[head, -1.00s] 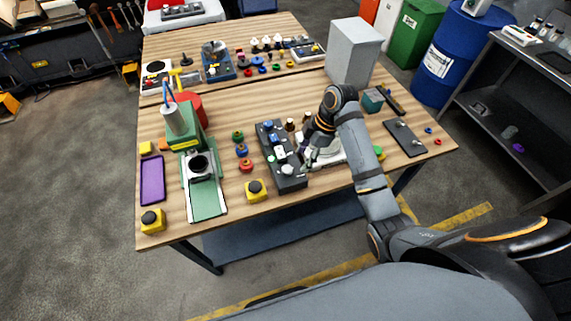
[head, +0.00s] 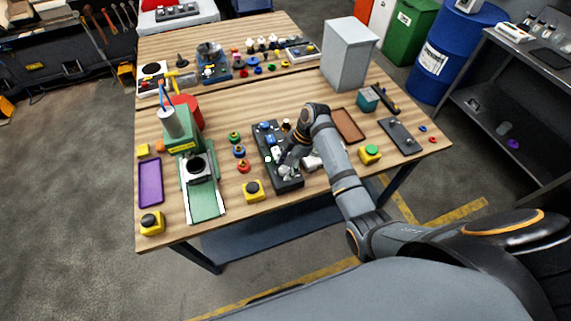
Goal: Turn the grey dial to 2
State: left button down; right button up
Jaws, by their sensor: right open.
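A dark control panel (head: 291,184) lies in the middle of the table, with a row of blue and pale knobs and switches along it. A pale grey knob (head: 284,170), which looks like the grey dial, sits near the panel's front end. My right gripper (head: 288,162) is open and low over this end, close to the knob and partly covering it. I cannot tell whether the fingers touch it or stand around it. The dial's pointer and numbers are too small to read. My left gripper is not in view.
A yellow button box (head: 254,191) stands left of the panel's front end.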

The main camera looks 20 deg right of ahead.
jog(key=shift+a+f, duration=0.1)
jog(key=shift+f, duration=0.1)
jog(key=c, duration=1.1)
jog(key=m+p, duration=0.1)
jog(key=m+t+p, duration=0.1)
jog(key=p, duration=0.1)
jog(key=shift+s+r, duration=0.1)
jog(key=shift+r, duration=0.2)
jog(key=shift+c, duration=0.2)
jog(key=shift+f+m+t+p, duration=0.1)
jog(key=shift+m+t+p, duration=0.2)
jog(key=shift+m+p, duration=0.6)
jog(key=m+t, duration=0.1)
jog(key=m, duration=0.2)
jog(key=shift+s+f+h, duration=0.1)
jog(key=shift+f+h, duration=0.05)
jog(key=shift+h, duration=0.15)
jog(key=m+t+h, duration=0.1)
jog(key=m, duration=0.3)
jog(key=shift+a+m, duration=0.1)
jog(key=shift+m, duration=0.3)
jog(key=shift+t+h, duration=0.3)
jog(key=o, duration=1.1)
